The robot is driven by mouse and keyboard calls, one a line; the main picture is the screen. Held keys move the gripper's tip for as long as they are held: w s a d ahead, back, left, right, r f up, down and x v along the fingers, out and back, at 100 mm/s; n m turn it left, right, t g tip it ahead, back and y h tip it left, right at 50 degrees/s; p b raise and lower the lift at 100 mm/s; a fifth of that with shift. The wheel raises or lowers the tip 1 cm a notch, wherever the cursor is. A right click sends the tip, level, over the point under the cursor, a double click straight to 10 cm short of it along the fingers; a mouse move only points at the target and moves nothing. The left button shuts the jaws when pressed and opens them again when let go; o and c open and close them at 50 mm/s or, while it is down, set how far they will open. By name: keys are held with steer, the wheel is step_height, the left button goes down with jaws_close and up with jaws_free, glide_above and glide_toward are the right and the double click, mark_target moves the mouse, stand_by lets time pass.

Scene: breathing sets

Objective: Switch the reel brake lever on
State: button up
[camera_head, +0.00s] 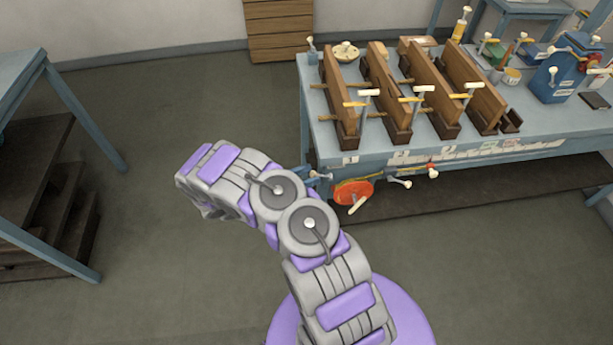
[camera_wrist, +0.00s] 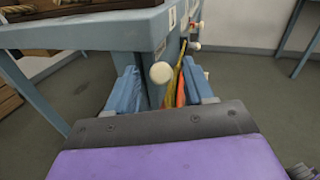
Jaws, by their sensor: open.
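The orange reel (camera_head: 354,191) with yellow hose hangs on the bench's front side. It shows edge-on in the wrist view (camera_wrist: 181,88). A lever with a white knob (camera_wrist: 161,72) stands in the wrist view, close to the reel, and looks like the brake lever. In the head view a white knob (camera_head: 313,174) shows left of the reel, partly hidden by my arm. My gripper (camera_wrist: 160,78) is open, its blue fingers on either side of the knob, with no clear contact. I cannot tell the lever's setting.
The blue bench (camera_head: 316,110) carries several wooden clamp-like frames (camera_head: 340,95) with white-tipped handles. Another white-knobbed lever (camera_head: 400,182) sits right of the reel. A blue stand with dark steps (camera_head: 45,190) is at left. The floor between is clear.

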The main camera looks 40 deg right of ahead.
jaws_close()
stand_by(0.4)
